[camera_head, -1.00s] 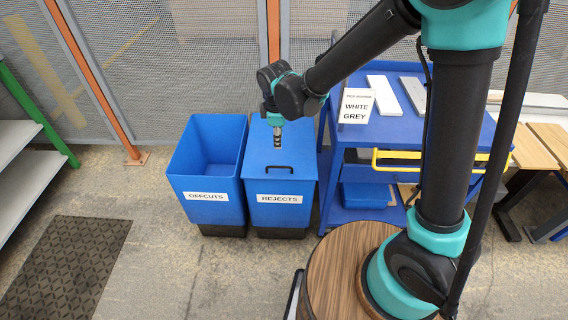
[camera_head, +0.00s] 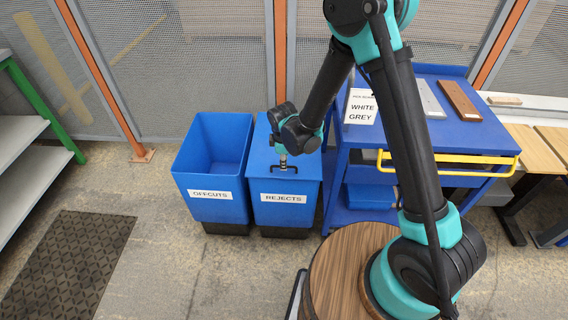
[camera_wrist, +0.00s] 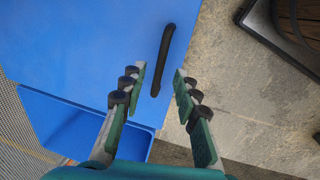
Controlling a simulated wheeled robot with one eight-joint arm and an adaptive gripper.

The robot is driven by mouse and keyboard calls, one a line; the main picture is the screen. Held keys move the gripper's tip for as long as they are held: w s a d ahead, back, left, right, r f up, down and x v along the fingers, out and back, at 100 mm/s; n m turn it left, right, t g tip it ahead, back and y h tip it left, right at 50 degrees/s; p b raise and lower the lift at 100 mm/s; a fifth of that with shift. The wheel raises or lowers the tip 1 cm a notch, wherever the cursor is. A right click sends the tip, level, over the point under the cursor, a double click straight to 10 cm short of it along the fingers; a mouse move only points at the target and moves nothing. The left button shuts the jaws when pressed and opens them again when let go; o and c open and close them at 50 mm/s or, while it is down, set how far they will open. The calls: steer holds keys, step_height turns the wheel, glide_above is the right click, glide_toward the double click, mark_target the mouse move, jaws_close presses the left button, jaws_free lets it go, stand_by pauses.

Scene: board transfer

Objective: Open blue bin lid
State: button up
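The blue bin labelled REJECTS (camera_head: 283,212) has a flat blue lid (camera_head: 262,150), which lies closed on top. The lid carries a dark bar handle (camera_head: 292,170) near its front edge. In the wrist view the handle (camera_wrist: 163,58) stands on the blue lid (camera_wrist: 85,50), just ahead of the fingertips and roughly in line with the gap between them. My gripper (camera_head: 283,161) is low over the front of the lid, close to the handle. In the wrist view my gripper (camera_wrist: 160,76) is open, with nothing between its fingers. Contact with the handle cannot be told.
An open blue bin labelled OFFCUTS (camera_head: 210,196) stands directly left. A blue cart (camera_head: 440,137) with a sign (camera_head: 361,107), a grey board (camera_head: 429,100) and a brown board (camera_head: 461,100) stands right. A mesh fence is behind. Floor in front of the bins is clear.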

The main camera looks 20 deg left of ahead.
steer(key=shift+w+f, duration=0.2)
steer(key=shift+f, duration=0.85)
jaws_close()
